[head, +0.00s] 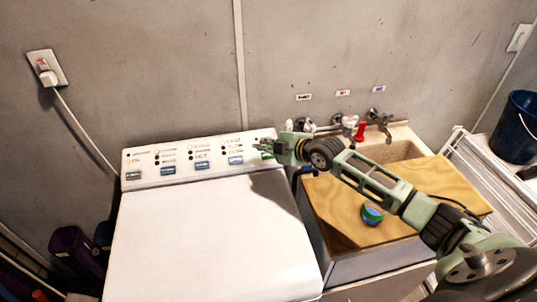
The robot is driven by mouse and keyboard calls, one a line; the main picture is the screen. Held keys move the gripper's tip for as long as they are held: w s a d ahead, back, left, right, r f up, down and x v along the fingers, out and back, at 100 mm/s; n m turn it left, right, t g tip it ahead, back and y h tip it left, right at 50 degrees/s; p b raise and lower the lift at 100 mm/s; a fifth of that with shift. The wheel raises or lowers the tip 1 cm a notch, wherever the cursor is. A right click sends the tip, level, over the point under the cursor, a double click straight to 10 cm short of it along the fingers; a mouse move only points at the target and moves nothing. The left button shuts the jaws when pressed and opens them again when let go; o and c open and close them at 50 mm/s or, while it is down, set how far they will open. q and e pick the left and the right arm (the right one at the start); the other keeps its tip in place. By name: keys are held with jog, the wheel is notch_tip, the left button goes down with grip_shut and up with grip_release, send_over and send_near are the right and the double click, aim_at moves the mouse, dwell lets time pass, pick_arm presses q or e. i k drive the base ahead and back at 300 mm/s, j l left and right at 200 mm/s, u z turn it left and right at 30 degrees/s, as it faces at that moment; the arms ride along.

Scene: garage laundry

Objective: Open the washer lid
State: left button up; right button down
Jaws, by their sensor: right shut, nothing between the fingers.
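The white washer stands at the lower left of the head view, its flat lid (205,240) down and closed. Its control panel (197,157), with several blue buttons and labels, runs along the back edge. My right gripper (262,148) is shut and empty, at the right end of the panel, above the back right corner of the washer. I cannot tell whether its fingertips touch the panel. My right arm reaches in from the lower right and casts a shadow on the lid. My left gripper is not in view.
Right of the washer is a sink (395,150) with taps (375,117) and a wooden board (335,205) holding a small round blue-green item (372,213). A dark bucket (516,128) stands on a white rack at far right. A plug (47,77) and cord hang on the left wall.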

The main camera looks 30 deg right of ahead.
aim_at(242, 238)
jog(key=k+l, duration=0.2)
jog(key=k, duration=0.25)
jog(key=k+l, duration=0.25)
jog(key=k, duration=0.25)
jog(key=k+l, duration=0.2)
jog(key=k, duration=0.25)
